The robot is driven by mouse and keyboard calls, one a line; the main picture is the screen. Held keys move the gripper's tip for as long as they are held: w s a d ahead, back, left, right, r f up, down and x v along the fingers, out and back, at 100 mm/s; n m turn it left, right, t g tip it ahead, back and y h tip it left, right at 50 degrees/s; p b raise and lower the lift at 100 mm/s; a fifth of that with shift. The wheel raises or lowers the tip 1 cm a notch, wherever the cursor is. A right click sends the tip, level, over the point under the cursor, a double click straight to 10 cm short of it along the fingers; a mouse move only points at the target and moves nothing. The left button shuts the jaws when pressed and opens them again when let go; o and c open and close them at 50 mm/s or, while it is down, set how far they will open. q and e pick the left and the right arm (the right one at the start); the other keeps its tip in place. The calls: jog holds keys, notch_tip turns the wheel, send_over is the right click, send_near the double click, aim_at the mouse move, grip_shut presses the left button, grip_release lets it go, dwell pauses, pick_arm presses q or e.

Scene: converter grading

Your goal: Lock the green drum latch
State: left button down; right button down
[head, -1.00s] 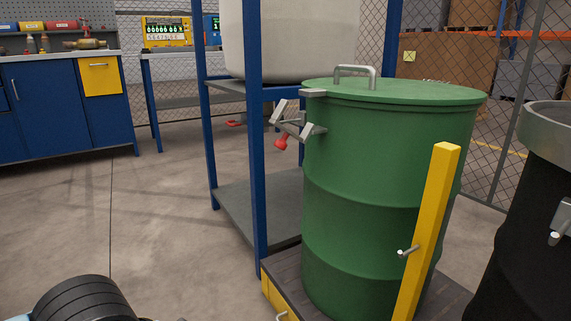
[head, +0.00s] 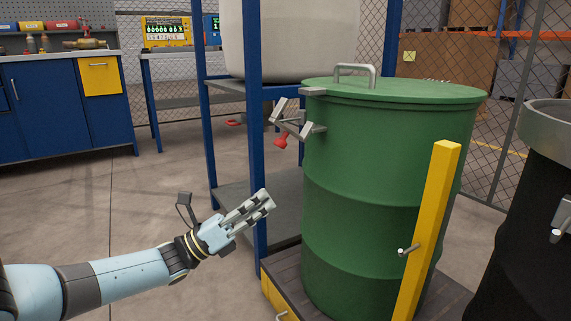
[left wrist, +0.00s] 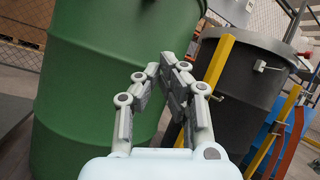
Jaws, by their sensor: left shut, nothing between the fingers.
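The green drum (head: 385,190) stands upright on a low dark platform, its lid (head: 410,92) on top with a metal handle. The drum latch (head: 292,121), grey metal with a red-tipped lever (head: 282,142), sticks out from the drum's upper left side. My left gripper (head: 267,202) is shut and empty, below and left of the latch, apart from the drum. In the left wrist view the gripper (left wrist: 168,70) shows in front of the green drum wall (left wrist: 95,80); the latch is not in that view. My right gripper is not in view.
A blue shelf post (head: 256,150) stands behind the gripper, close to the latch. A yellow post (head: 426,235) stands before the drum. A black drum (head: 525,220) is at right. A blue bench (head: 65,110) stands far left. The floor at left is clear.

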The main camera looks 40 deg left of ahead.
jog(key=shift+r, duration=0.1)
